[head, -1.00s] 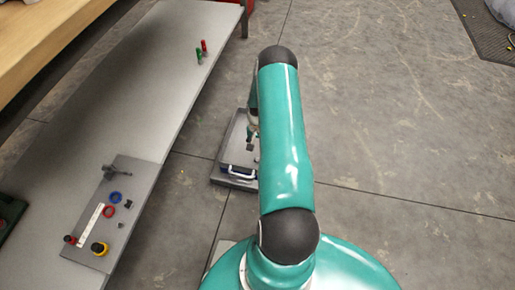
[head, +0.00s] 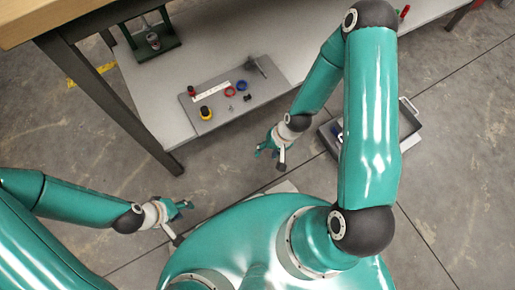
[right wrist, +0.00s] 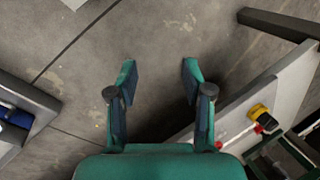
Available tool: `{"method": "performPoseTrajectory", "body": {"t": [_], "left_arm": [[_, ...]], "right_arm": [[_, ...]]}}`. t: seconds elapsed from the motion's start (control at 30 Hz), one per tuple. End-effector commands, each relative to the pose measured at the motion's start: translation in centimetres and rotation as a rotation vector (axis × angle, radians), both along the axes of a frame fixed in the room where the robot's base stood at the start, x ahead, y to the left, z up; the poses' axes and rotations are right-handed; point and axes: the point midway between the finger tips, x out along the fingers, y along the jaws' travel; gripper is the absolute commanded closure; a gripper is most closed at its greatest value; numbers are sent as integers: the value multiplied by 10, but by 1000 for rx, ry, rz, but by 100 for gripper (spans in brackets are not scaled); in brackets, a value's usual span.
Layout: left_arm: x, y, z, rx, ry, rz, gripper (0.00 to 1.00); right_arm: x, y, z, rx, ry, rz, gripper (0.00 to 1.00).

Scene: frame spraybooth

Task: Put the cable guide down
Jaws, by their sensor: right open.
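I cannot tell for sure which thing is the cable guide. A grey mat (head: 215,117) on the workbench carries a grey bracket-like part (head: 258,67), a blue ring (head: 241,86), a red ring (head: 228,84), a yellow-black knob (head: 206,113) and small dark pieces (head: 247,98). My right gripper (head: 268,152) is over the floor between the bench and a grey tray. In the right wrist view (right wrist: 160,75) its fingers are apart with only floor between them. My left gripper (head: 186,207) is low at the left over the floor; its jaw opening is too small to read.
The grey tray (head: 408,122) with a blue item (head: 336,130) sits right of my right gripper, partly hidden by my arm. The light bench (head: 170,95) has a dark leg (head: 165,155) at its near corner. A green fixture (head: 150,40) stands on the bench. Floor between is clear.

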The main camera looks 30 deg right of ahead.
Motion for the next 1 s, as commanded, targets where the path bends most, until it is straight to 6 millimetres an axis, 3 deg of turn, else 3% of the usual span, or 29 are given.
{"method": "performPoseTrajectory", "body": {"t": [0.03,0.1,0.2,0.67,0.87,1.0], "left_arm": [[0,0,0,0,0,0,60],[0,0,0,0,0,0,60],[0,0,0,0,0,0,60],[0,0,5,0,0,0,60],[0,0,41,0,0,0,60],[0,0,86,0,0,0,60]], "right_arm": [[-14,30,8,5,-12,96,50],[-29,54,15,4,-27,186,50],[-44,72,22,-1,-40,268,50],[-49,77,29,-3,-48,298,50],[-49,77,65,-3,-48,297,50],[-49,77,110,-3,-48,297,50]]}}
